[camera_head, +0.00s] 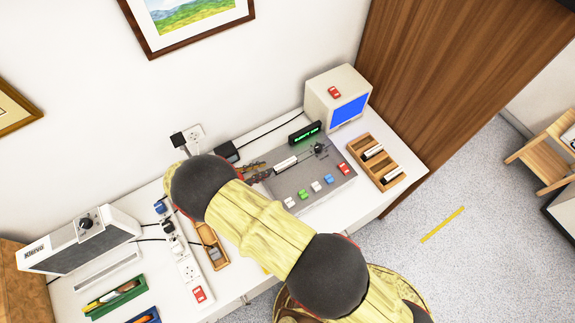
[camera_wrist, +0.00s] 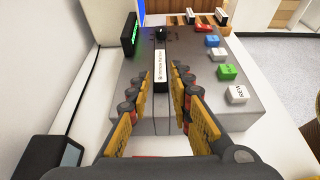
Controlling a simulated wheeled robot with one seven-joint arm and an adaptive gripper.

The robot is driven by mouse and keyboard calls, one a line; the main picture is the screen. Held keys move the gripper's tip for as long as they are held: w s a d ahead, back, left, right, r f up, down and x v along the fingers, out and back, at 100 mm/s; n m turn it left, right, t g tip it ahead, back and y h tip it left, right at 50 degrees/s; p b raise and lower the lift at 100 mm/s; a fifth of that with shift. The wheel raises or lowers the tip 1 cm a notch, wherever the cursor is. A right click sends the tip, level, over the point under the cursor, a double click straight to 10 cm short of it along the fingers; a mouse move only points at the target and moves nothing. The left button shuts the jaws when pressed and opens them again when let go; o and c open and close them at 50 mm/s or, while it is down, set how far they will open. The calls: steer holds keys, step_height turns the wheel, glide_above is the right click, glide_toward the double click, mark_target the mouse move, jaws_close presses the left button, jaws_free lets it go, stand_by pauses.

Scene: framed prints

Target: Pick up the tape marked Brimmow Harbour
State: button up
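A tape with a long white label (camera_wrist: 160,66) stands out of the top of a grey deck; its small print is too blurred to read surely. It also shows in the head view (camera_head: 286,163). My gripper (camera_wrist: 160,78) is open, with one finger on each side of the label's near end and gaps between. In the head view my gripper (camera_head: 259,172) comes in from the left, over the grey deck (camera_head: 310,175). Two other white-labelled tapes (camera_head: 373,151) lie in a wooden rack (camera_head: 392,184) to the right; their print is unreadable.
The deck carries a black knob (camera_head: 318,149), several coloured buttons (camera_head: 315,186) and a green-lit display (camera_head: 305,133) behind. A monitor (camera_head: 328,91) stands at the back right. A black box (camera_wrist: 50,157) sits left of my gripper. A power strip (camera_head: 190,270) and radio (camera_head: 80,238) are further left.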

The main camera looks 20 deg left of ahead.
mark_target(288, 161)
steer(key=p+x, duration=0.1)
steer(key=x, duration=1)
steer(key=shift+w+d+f, duration=0.1)
steer(key=shift+d+f, duration=0.05)
steer(key=shift+f, duration=0.1)
steer(key=shift+c, duration=0.4)
steer(key=c, duration=0.4)
jaws_close()
